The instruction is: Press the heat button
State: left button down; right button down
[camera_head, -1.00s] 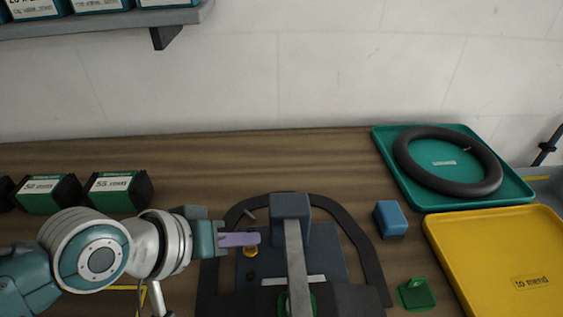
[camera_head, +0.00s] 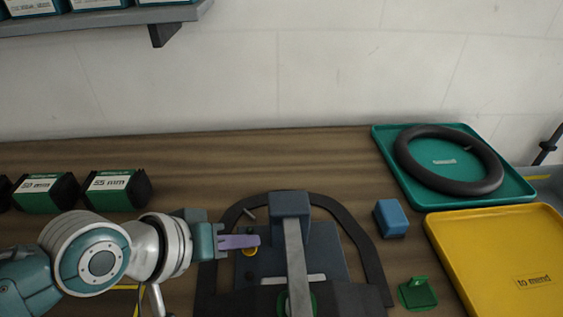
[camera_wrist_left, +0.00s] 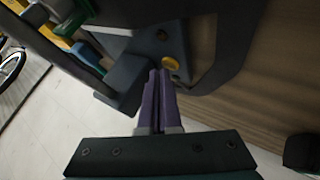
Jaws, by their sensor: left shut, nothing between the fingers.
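A round yellow button (camera_head: 249,252) sits on the dark blue-grey plate (camera_head: 330,263) of a press-like machine on the bench; I take it as the heat button. It also shows in the left wrist view (camera_wrist_left: 171,63), next to a small dark knob. My left gripper (camera_head: 256,241) is shut and empty, with its purple fingers pointing right and their tips over the button's far edge in the head view. In the left wrist view the fingertips (camera_wrist_left: 159,74) are beside the button and partly overlap its lower edge. I cannot tell whether they touch it. My right gripper is not in view.
The machine's lever arm with a blue-grey block (camera_head: 290,204) stands just right of the fingertips. A dark curved frame (camera_head: 365,245) surrounds the plate. A blue block (camera_head: 390,218), a green piece (camera_head: 418,293), a yellow tray (camera_head: 490,250) and a teal tray (camera_head: 400,180) holding a tyre lie right.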

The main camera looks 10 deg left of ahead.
pick_arm(q)
jog(key=shift+f+b, duration=0.35)
jog(key=shift+f, duration=0.05)
dwell(0.5)
dwell(0.4)
jog(key=shift+r+p, duration=0.8)
jog(key=shift+p, duration=0.1)
notch_tip(320, 180, up, 5)
jog(key=p, duration=0.5)
jog(key=shift+r, duration=0.1)
